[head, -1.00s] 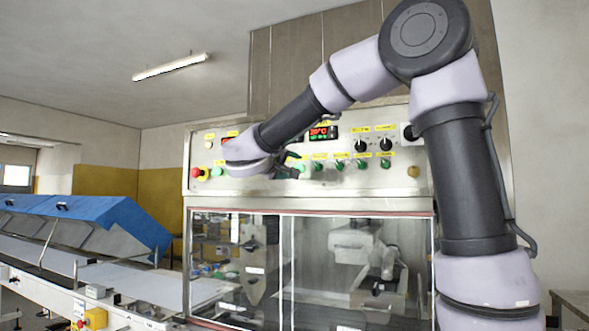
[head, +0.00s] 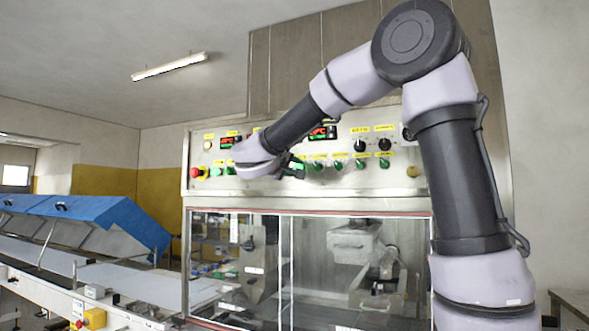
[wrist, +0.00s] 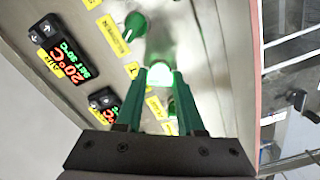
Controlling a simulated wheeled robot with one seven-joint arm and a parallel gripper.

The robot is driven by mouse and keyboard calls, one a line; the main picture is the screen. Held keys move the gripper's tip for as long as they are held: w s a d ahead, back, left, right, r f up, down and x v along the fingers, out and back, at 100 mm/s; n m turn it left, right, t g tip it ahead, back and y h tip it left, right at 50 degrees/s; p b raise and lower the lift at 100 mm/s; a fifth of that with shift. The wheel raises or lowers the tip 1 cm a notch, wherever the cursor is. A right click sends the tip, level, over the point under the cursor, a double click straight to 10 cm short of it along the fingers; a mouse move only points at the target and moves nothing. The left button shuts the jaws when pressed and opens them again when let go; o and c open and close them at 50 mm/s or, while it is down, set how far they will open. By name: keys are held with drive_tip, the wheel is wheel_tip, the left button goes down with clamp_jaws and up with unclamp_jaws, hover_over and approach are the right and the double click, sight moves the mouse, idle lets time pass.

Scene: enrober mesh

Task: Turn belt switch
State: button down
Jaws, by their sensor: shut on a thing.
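The control panel has a row of green switches; one green switch (head: 338,165) shows to the right of my gripper. My gripper (head: 299,166) is at the panel, left of that switch. In the wrist view my two green fingers (wrist: 161,78) are shut on a green switch with a bright, lit face (wrist: 161,72). The labels are too small to read, so I cannot tell which one names the belt.
A red emergency button (head: 196,172) and a green button (head: 230,170) are left of my gripper. Black knobs (head: 360,145) and a red display (head: 322,133) sit above the switch row. A glass-fronted cabinet (head: 360,260) is below. A conveyor with blue covers (head: 105,222) stands left.

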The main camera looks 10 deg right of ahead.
drive_tip(key=shift+n, duration=0.3)
drive_tip(key=n, duration=1.1)
drive_tip(key=shift+n, duration=0.3)
idle(0.4)
drive_tip(key=c, duration=0.5)
unclamp_jaws()
drive_tip(key=v, duration=1.1)
drive_tip(key=shift+d, duration=0.1)
